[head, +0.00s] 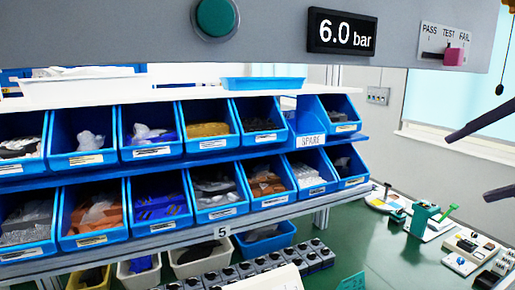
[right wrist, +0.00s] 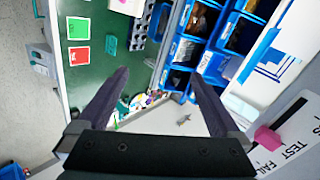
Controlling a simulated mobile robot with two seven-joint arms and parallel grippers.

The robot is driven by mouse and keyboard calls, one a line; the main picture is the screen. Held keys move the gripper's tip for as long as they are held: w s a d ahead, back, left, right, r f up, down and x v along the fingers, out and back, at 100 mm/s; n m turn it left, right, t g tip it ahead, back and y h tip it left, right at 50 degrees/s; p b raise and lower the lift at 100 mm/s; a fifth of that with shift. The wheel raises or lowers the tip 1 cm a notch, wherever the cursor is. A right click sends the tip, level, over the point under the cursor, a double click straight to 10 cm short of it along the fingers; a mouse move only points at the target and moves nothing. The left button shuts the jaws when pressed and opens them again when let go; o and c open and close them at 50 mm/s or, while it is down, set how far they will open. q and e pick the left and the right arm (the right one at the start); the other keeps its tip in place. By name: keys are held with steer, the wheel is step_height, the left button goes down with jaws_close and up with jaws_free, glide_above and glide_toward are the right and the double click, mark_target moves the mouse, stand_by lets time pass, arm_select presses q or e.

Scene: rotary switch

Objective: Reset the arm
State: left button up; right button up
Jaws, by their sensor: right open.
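A white switch plate (head: 445,38) marked PASS, TEST and FAIL is on the grey overhead panel at the upper right of the head view. Its pink knob (head: 453,56) sits at the plate's lower edge, below the TEST and FAIL end. The knob also shows at the lower right of the right wrist view (right wrist: 268,137). My right gripper (head: 466,169) enters from the right edge, below the plate, its two dark fingers spread apart. In the right wrist view my right gripper (right wrist: 160,80) is open and empty, and the knob is outside its fingers. My left gripper is not in view.
The grey panel (head: 270,30) spans the top, with a green round button (head: 215,16) and a 6.0 bar display (head: 342,32). Blue parts bins (head: 90,160) fill the rack behind. A green bench (head: 370,250) holds several tools and small parts at right.

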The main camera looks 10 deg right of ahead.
steer(key=s+a+f+n+g+h, duration=0.2)
steer(key=s+a+f+n+g, duration=0.3)
steer(key=s+a+f+n, duration=0.75)
steer(key=s+a+f+n+g, duration=0.1)
steer(key=s+a+f, duration=0.1)
steer(key=s, duration=0.4)
steer(key=s+a+f+n, duration=0.1)
steer(key=s+a+f, duration=0.2)
steer(key=s, duration=0.2)
step_height(320, 180, up, 14)
steer(key=p, duration=1.3)
steer(key=shift+w+d+p, duration=0.25)
steer(key=shift+d+p, duration=0.15)
steer(key=shift+d, duration=0.05)
steer(key=shift+f, duration=0.1)
